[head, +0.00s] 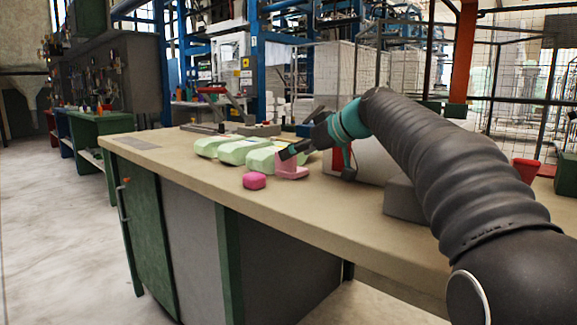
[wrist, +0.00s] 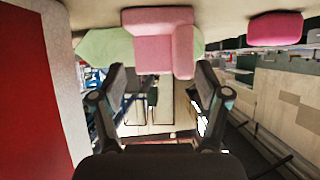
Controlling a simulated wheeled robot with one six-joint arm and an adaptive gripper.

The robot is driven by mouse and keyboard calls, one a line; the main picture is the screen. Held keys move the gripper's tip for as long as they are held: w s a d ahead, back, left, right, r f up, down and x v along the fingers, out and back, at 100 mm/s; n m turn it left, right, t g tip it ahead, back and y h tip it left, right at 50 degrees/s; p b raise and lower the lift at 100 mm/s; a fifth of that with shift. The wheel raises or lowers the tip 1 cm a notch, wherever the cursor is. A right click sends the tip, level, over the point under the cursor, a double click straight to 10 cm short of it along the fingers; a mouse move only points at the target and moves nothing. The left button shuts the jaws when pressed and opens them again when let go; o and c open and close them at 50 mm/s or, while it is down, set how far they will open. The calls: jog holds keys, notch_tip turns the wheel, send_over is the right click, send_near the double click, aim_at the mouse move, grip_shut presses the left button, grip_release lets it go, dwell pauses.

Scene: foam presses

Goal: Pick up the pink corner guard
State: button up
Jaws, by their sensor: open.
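The pink corner guard (head: 291,168) is a light pink L-shaped foam piece on the workbench, near its front edge. In the wrist view the corner guard (wrist: 155,42) is at the top centre, just beyond the fingertips and roughly in line with the gap between them. My gripper (head: 287,153) is right at the guard in the head view, partly covering its upper part. In the wrist view my gripper (wrist: 160,75) has its two fingers apart with nothing held between them. I cannot tell whether a finger touches the guard.
A brighter pink block (head: 254,181) lies left of the guard, apart from it. Several pale green foam pieces (head: 238,151) lie behind it. A white and red box (head: 362,161) stands to the right on the workbench (head: 330,203). The front left benchtop is clear.

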jog(key=shift+w+a+f, duration=0.3)
jog(key=shift+a, duration=0.1)
grip_shut()
jog(key=shift+r, duration=0.15)
